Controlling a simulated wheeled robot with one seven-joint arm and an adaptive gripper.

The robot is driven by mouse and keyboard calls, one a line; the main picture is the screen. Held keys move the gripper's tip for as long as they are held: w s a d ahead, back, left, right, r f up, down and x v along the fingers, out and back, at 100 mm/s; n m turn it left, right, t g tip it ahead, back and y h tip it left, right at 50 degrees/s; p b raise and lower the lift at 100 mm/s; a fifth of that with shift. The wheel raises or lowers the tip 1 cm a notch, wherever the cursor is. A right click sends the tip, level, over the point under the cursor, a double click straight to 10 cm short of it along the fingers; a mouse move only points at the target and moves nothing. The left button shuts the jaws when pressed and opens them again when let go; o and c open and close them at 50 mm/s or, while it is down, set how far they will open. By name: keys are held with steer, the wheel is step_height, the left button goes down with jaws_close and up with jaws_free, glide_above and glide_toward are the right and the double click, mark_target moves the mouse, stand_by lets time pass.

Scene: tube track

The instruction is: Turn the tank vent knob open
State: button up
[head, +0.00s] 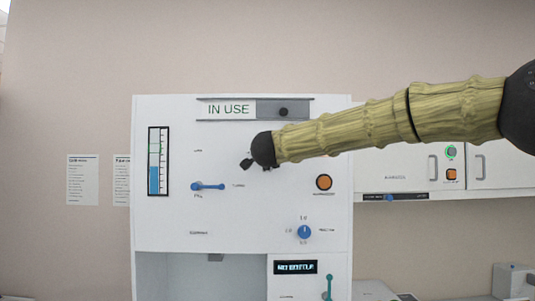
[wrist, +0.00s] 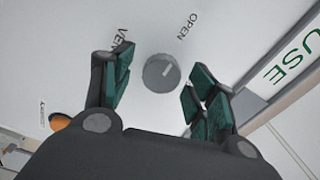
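The vent knob is a round grey dial (wrist: 161,73) on the white panel, with a pale mark pointing toward the upper right in the wrist view. The word OPEN (wrist: 187,26) is printed above and right of it, and a partly covered label starting "VEN" (wrist: 122,36) is at upper left. My gripper (wrist: 158,80) is open, its green-padded fingers to either side of the knob with gaps showing; I cannot tell its exact distance from the panel. In the head view my gripper (head: 252,163) is at the panel's upper middle, and the knob is hidden behind my arm.
The white cabinet (head: 165,232) carries an IN USE slider sign (head: 228,109) above, a blue gauge (head: 154,180), a blue lever (head: 207,186), an orange button (head: 323,182) and a blue dial (head: 304,232). A NO BOTTLE display (head: 295,267) sits lower.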

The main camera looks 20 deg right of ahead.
steer(key=shift+s, duration=0.15)
steer(key=v, duration=1.1)
steer(key=shift+s, duration=0.3)
steer(key=shift+a, duration=0.15)
